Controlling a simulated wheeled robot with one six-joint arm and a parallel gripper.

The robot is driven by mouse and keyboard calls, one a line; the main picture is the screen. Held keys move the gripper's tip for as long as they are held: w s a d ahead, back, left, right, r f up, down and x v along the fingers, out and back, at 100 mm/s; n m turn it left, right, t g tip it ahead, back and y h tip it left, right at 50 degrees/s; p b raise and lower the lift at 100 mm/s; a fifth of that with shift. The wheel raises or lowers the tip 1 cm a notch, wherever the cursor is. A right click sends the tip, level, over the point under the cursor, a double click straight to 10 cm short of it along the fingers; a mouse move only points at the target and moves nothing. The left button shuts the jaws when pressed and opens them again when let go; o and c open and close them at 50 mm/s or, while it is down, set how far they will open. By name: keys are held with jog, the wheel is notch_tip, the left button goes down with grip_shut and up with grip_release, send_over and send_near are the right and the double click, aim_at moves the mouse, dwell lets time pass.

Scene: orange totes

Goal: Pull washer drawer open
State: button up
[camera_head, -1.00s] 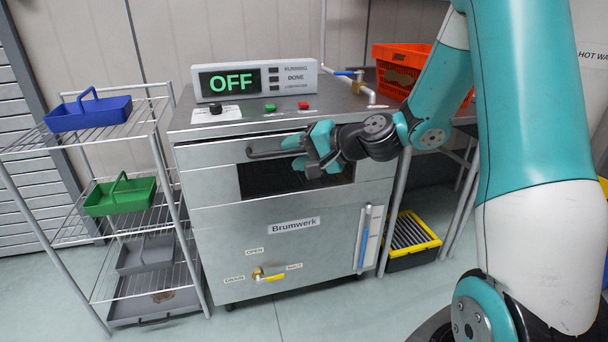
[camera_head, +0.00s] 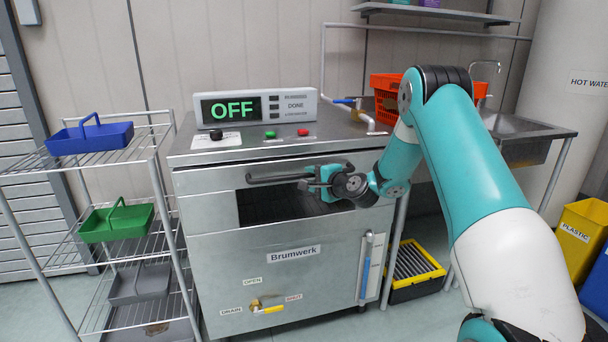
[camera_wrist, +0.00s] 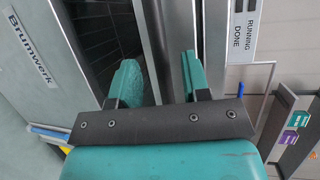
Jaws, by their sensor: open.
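The washer (camera_head: 225,275) is a grey steel cabinet labelled Brumwerk, with a display reading OFF (camera_head: 232,108). Its drawer has a dark horizontal bar handle (camera_head: 270,180) on the upper front, above a dark recessed opening (camera_head: 265,208). My gripper (camera_head: 312,180) is at the right part of the handle, in front of the opening. In the wrist view its two teal fingers (camera_wrist: 160,82) stand apart, and a grey strip passes behind the space between them. I cannot tell whether the handle lies between the fingers. The drawer front looks flush with the cabinet.
A wire rack (camera_head: 100,165) with blue (camera_head: 90,138) and green (camera_head: 115,222) carriers stands at left. An orange crate (camera_head: 385,105) sits at the back right. A yellow-rimmed black bin (camera_head: 415,270) and a yellow plastic bin (camera_head: 580,230) stand at right. Floor shows in front.

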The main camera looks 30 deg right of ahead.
aim_at(306, 176)
jog(key=shift+x, duration=2.1)
grip_shut()
